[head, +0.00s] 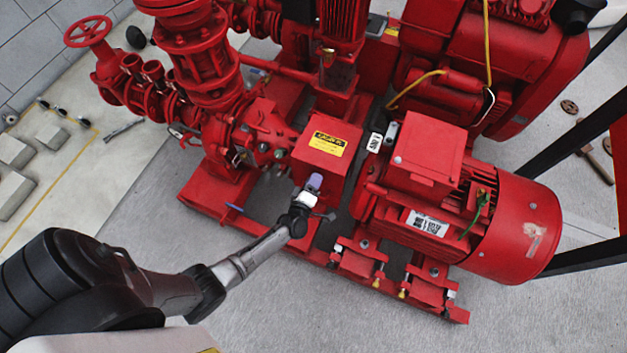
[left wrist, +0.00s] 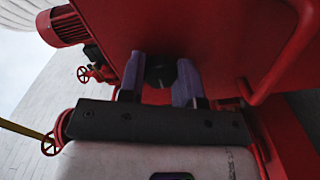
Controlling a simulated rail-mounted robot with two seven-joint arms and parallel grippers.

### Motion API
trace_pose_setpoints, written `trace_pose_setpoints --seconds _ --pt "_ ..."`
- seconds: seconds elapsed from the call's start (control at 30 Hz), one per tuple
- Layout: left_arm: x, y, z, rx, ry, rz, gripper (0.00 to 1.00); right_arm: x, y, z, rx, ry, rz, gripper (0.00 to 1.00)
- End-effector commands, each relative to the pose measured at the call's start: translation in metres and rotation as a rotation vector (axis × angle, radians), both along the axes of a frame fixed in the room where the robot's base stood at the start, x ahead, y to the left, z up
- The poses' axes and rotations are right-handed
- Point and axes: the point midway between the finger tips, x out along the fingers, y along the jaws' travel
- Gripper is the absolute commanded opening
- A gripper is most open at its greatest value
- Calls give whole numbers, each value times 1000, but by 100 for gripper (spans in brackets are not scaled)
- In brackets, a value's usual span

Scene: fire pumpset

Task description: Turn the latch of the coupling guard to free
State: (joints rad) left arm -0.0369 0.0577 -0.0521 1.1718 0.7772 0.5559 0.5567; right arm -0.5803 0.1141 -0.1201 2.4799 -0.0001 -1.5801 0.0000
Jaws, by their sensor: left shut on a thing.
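The coupling guard (head: 332,168) is a red box with a yellow caution label, between the pump and the red motor in the head view. My left gripper (head: 314,183) reaches its near side from the lower left. In the left wrist view, the two purple-grey fingers of this gripper (left wrist: 161,80) stand on either side of a dark round latch knob (left wrist: 160,72) on the red guard face (left wrist: 215,45). The fingers are shut on it. In the head view the gripper hides the latch, so its turn angle cannot be told. My right gripper does not show.
The red motor (head: 510,225) stands right of the guard. The red pump and pipes with a handwheel (head: 88,31) are at the left. The red base frame (head: 455,313) runs below. Grey floor (head: 330,320) in front is clear.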

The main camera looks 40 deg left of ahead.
Motion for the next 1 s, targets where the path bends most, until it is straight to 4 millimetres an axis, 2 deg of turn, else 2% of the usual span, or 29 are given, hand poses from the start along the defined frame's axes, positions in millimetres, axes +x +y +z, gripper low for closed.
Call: trace_pose_setpoints --seconds 0.1,0.13,0.4,0.73,0.87,1.0 --pt "0 0 0 -3 0 0 8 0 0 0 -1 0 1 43" --pt "0 0 0 -3 0 0 34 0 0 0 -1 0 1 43" --pt "0 0 0 -1 1 0 57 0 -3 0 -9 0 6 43" --pt "-7 -2 1 -1 2 0 57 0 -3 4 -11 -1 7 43" --pt "-24 -8 2 -2 2 0 57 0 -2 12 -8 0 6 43" --pt "-51 -17 3 -1 4 0 57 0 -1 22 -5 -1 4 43"
